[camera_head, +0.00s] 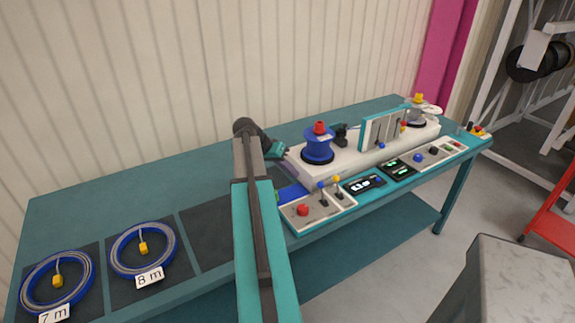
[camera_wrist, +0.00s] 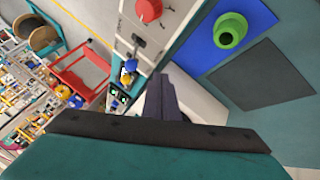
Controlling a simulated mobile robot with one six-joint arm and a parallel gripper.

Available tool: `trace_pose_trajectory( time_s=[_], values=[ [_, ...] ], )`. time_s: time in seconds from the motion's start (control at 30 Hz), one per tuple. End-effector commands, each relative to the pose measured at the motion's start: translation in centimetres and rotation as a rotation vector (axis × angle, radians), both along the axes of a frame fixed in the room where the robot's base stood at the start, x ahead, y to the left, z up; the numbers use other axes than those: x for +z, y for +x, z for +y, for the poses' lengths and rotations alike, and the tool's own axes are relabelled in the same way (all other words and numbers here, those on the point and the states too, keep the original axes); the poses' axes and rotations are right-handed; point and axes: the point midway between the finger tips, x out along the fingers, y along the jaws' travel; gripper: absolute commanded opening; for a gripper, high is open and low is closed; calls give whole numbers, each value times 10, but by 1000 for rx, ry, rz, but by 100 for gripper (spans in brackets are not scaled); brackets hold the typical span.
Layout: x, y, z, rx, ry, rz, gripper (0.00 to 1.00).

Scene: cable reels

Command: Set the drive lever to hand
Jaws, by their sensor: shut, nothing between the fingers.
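A light control panel (camera_head: 320,215) at the bench front carries a red button (camera_head: 302,210) and two small levers, one with a blue knob (camera_head: 320,184) and one with a yellow knob (camera_head: 336,178). The wrist view shows the red button (camera_wrist: 148,11), the blue knob (camera_wrist: 130,65) and a yellow knob (camera_wrist: 126,79) behind it. I cannot read which lever is the drive lever or its positions. My gripper (camera_head: 282,152) is above the bench, behind and left of these levers. Its fingers (camera_wrist: 158,80) are shut and empty, apart from the knobs.
A blue reel (camera_head: 318,146) with a red top stands on the white machine body close to my gripper. Displays (camera_head: 364,184) lie right of the levers. Coils tagged 7 m (camera_head: 40,298) and 8 m (camera_head: 121,254) lie at left. A green ring (camera_wrist: 230,30) sits on a blue patch.

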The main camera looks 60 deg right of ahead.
Motion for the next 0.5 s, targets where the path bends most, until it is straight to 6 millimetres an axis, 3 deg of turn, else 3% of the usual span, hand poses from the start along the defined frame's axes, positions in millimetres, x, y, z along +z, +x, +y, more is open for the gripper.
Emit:
trace_pose_trajectory(
  time_s=[0.4, 0.5],
  values=[
    [-38, -24, -19, -1, 2, 1, 0],
    [-34, -38, -18, -2, 0, 0, 0]
  ],
)
